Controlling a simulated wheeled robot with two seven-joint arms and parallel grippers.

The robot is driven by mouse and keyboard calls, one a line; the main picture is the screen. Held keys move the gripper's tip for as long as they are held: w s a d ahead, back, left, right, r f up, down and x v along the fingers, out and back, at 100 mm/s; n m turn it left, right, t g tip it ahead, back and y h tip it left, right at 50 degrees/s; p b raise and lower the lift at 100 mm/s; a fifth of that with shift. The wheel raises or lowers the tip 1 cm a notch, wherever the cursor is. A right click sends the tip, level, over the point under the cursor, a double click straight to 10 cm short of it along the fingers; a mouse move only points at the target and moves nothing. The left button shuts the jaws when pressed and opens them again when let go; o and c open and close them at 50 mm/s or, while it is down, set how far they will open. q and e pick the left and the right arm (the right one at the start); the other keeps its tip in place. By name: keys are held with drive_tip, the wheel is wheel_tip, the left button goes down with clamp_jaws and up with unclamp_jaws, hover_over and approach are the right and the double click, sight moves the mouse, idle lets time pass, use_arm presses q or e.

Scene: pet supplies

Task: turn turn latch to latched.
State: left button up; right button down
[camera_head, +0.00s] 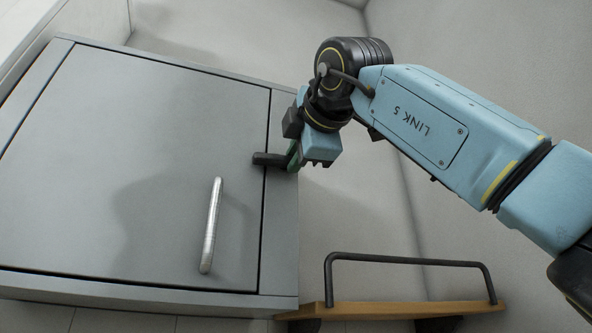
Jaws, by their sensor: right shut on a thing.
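A dark turn latch (268,159) sits at the right edge of a grey cabinet door (130,170). Its black bar lies roughly level in the picture and overlaps the door's edge. My right gripper (294,157) is at the latch's right end, shut on it. A bit of green shows between the gripper and the latch. The fingertips are mostly hidden behind the gripper's blue body. The door looks closed, flush with its frame. My left gripper is not in view.
A silver bar handle (211,226) stands out from the door, below and left of the latch. A wooden shelf (400,309) with a black rail (410,259) is at the lower right, below my right arm. Pale walls stand behind.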

drive_tip(key=shift+m, duration=0.7)
drive_tip(key=c, duration=1.4)
unclamp_jaws()
drive_tip(key=shift+o, duration=0.2)
